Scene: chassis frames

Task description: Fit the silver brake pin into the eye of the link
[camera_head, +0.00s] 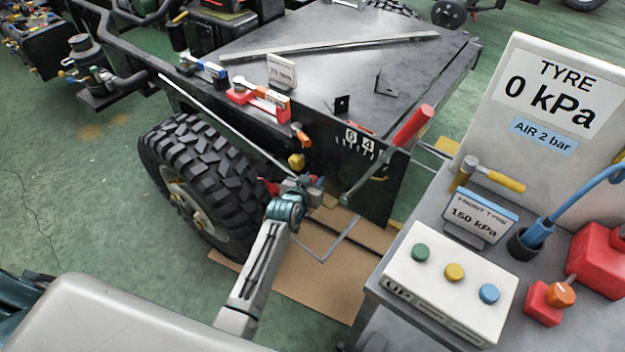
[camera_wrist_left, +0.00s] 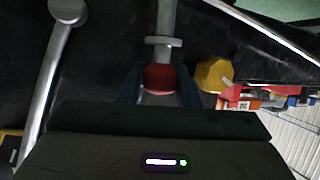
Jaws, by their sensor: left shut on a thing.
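My left gripper (camera_head: 303,187) is beside the black chassis side, between the tyre and the brake lever. In the left wrist view its fingers (camera_wrist_left: 161,88) are shut on the red end of the silver brake pin (camera_wrist_left: 165,25). The pin's bare shank, with a collar, runs away from the fingers toward the top edge. In the head view the gripper mostly hides the pin. I cannot make out the eye of the link, nor whether the pin touches it. My right gripper is not in view.
The brake lever (camera_head: 413,126) with a red handle stands right of the gripper. A yellow fitting (camera_head: 297,160) is close above it, and the tyre (camera_head: 200,175) is left. A red holder (camera_head: 258,105) sits on the chassis edge. A grey bench (camera_head: 380,278) stands at right.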

